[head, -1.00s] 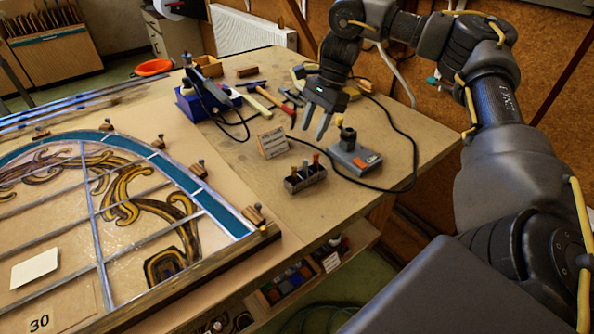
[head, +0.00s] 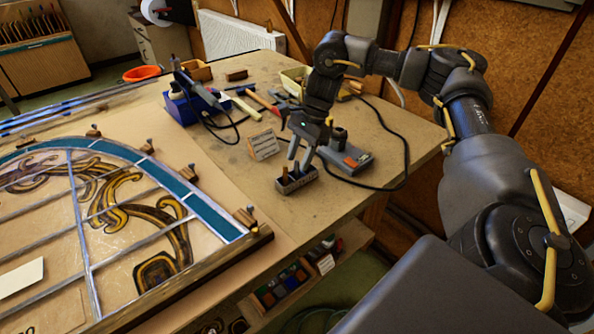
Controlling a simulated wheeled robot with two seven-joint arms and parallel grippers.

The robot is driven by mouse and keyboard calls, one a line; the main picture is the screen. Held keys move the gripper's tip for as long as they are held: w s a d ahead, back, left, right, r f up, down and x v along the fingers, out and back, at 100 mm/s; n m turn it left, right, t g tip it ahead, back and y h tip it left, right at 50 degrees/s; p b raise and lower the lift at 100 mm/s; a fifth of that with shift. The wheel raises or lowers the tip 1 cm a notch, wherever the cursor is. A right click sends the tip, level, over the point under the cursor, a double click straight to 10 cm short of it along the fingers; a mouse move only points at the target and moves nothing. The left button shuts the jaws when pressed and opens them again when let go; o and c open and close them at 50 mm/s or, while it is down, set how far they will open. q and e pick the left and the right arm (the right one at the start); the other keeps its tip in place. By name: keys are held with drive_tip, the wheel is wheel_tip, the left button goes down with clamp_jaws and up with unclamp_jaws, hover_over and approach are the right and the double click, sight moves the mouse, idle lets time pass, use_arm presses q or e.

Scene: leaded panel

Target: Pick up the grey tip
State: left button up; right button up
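A small dark holder (head: 297,183) with several upright soldering tips stands on the bench near its front edge. A brownish tip (head: 284,173) shows at its left side. I cannot make out the grey tip clearly; the fingers hide part of the holder's contents. My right gripper (head: 300,161) points down at the holder from above, its two fingers apart, with the fingertips just over or among the tips. I see nothing clearly held between them. Whether the fingers touch a tip cannot be told. My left gripper is not in view.
A grey soldering station (head: 346,160) with an orange switch stands right behind the holder, its dark cable looping to the right. The leaded panel (head: 120,215) fills the left. A blue iron stand (head: 190,107) is further back.

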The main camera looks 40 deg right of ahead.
drive_tip(key=shift+x, duration=1.1)
clamp_jaws()
